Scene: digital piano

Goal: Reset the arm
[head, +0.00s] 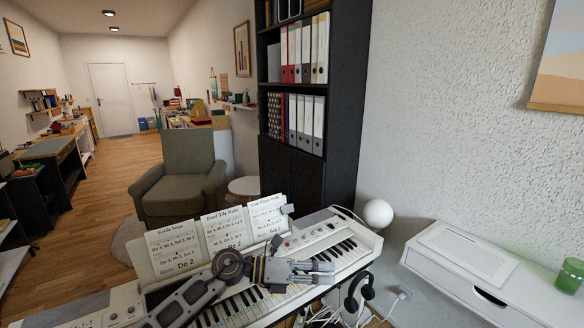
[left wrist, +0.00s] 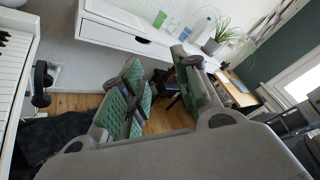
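My left arm (head: 190,300) comes in from the lower left in the head view and reaches right over the digital piano (head: 345,244). My left gripper (head: 331,272) is above the keys and points right. In the left wrist view the two green-padded fingers of the left gripper (left wrist: 158,65) stand apart with nothing between them. Floor and furniture show through the gap. The arm and gripper hide part of the keyboard. My right gripper is in neither view.
Three music sheets (head: 222,228) stand on the piano close behind the arm. A white ball lamp (head: 378,213) is beyond the piano's right end. Headphones (head: 358,290) hang at its front right. A white desk (head: 500,275) is at the right. An armchair (head: 178,180) stands behind.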

